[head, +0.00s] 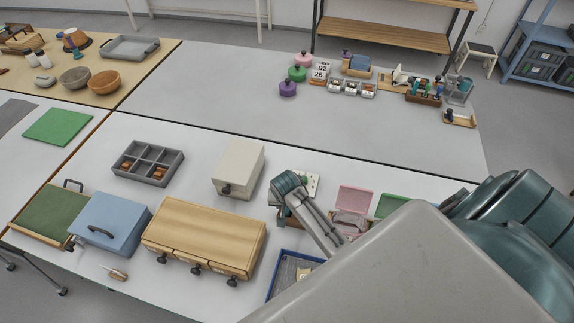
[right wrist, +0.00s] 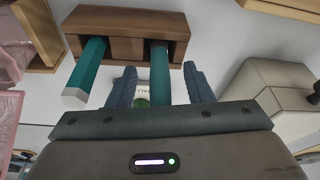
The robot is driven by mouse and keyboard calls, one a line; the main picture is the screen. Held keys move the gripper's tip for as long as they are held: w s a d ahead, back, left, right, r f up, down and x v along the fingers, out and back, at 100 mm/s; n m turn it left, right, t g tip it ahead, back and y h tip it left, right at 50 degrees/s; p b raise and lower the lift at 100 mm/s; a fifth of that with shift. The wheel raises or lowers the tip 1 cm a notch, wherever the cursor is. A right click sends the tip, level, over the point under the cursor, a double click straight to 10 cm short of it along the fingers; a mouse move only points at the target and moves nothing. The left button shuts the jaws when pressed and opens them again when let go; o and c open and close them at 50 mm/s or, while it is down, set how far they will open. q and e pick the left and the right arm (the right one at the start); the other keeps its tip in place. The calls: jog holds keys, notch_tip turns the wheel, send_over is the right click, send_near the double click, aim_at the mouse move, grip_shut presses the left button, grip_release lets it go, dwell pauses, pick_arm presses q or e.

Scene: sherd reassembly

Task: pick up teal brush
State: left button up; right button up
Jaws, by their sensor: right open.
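A brown wooden rack (right wrist: 128,28) stands at the top of the right wrist view, with two teal handles extending from it. One teal handle (right wrist: 159,75) lies between the two fingers of my right gripper (right wrist: 159,66). The other, thicker teal handle with a pale flat end (right wrist: 86,75) is outside the fingers, to the left. Which handle is the brush I cannot tell; no bristles show. My right gripper is open, with a gap on each side of the middle handle. In the head view, my right arm covers most of the rack (head: 283,216). My left gripper is out of view.
A cream box with a dark knob (head: 238,168) stands left of the rack. A pink open box (head: 356,197) and a blue-rimmed tray (head: 274,278) are close by. A wooden drawer box (head: 205,228) and a grey compartment tray (head: 146,162) stand further left.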

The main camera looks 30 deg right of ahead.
grip_shut()
jog(key=shift+r, duration=0.1)
